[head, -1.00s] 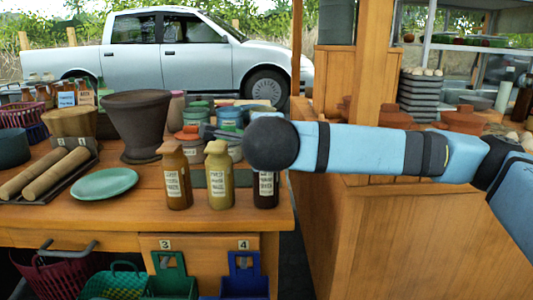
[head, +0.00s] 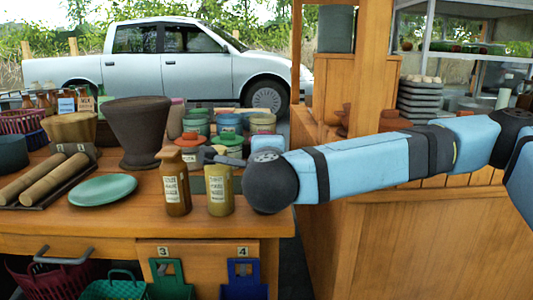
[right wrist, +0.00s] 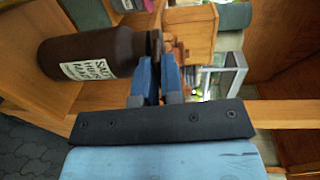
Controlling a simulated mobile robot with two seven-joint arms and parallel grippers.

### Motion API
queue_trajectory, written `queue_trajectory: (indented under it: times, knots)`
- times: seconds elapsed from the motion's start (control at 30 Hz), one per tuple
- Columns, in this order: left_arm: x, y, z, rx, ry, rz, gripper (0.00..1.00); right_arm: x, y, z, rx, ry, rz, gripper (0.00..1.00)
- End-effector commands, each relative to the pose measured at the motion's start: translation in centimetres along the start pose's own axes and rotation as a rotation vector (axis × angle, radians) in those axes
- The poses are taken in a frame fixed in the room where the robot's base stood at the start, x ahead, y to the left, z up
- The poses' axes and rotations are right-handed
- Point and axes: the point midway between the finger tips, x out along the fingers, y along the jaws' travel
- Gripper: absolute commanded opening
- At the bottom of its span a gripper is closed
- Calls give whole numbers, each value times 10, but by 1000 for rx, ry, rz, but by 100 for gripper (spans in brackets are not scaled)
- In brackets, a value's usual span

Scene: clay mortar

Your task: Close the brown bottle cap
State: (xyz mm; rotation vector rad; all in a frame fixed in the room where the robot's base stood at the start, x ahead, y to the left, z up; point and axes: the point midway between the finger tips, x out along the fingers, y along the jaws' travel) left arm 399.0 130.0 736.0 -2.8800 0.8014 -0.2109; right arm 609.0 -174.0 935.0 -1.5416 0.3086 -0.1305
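A brown bottle (head: 177,190) with an orange-brown top stands upright on the wooden table in the head view. An olive-yellow bottle (head: 219,190) stands to its right. A dark brown bottle (right wrist: 95,55) with a white label fills the left of the right wrist view, appearing sideways there. My left gripper is out of view.
A green plate (head: 102,190), rolling pins (head: 45,180) and a clay mortar (head: 136,130) stand left on the table. Several lidded jars (head: 229,122) stand behind the bottles. A wooden cabinet (head: 400,240) rises under my right arm.

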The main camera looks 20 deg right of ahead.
Motion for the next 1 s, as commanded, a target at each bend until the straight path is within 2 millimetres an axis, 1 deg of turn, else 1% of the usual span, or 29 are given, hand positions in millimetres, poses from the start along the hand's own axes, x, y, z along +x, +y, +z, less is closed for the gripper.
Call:
queue_trajectory:
  times: [0.03,0.1,0.37,0.5,0.57,0.67,0.77,1.0]
  knots:
    - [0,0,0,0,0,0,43,0,0,0,0,0,0,18]
    - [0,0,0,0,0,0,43,0,0,0,0,0,1,33]
    - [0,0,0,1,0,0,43,0,0,0,0,0,1,33]
    - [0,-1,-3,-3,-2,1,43,-8,-1,0,0,-1,1,33]
    - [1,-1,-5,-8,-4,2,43,-17,-2,1,-1,-3,1,33]
    - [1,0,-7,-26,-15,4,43,-36,-2,1,-1,-4,1,33]
    - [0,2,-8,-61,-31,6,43,-58,-2,1,-1,-4,2,33]
    - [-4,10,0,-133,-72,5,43,-111,-4,1,-4,-6,-5,33]
